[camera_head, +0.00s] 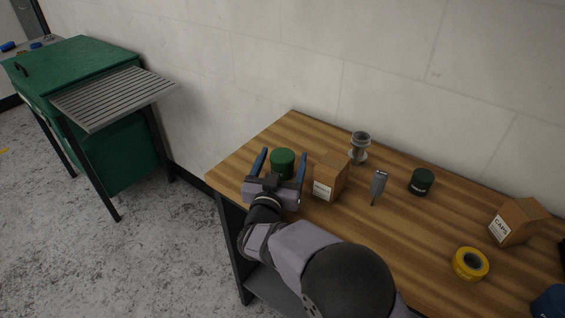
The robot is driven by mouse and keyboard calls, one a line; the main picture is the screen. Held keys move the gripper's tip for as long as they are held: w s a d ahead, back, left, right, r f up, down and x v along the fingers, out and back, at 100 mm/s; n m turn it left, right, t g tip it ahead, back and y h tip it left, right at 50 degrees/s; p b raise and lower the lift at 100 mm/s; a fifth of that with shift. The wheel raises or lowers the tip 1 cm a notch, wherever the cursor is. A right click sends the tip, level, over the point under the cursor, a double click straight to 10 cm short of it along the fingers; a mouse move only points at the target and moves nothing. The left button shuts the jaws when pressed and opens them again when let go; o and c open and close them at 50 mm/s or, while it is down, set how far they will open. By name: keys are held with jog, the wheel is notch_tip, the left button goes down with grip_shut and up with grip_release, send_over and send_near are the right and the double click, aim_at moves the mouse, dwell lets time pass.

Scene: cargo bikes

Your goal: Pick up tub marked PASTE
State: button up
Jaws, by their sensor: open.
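A green round tub (282,166) stands at the far left part of the wooden table. My gripper (284,154) is open, with one blue finger on each side of this tub. I cannot tell whether the fingers touch it. No writing on it can be read from here. A second, darker green tub (422,181) stands further right near the back of the table; its label is too small to read. I cannot tell which tub is marked PASTE.
A cardboard box (330,178) stands close to the right of my gripper. On the wooden table (400,238) are also a grey metal fitting (358,149), a grey-handled tool (379,186), a yellow ring-shaped roll (470,264) and a box marked CAPS (515,221). A green cabinet (125,150) stands left.

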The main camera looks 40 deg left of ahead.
aim_at(282, 155)
jog(key=c, duration=1.3)
notch_tip(282, 155, up, 10)
jog(key=shift+r, duration=0.1)
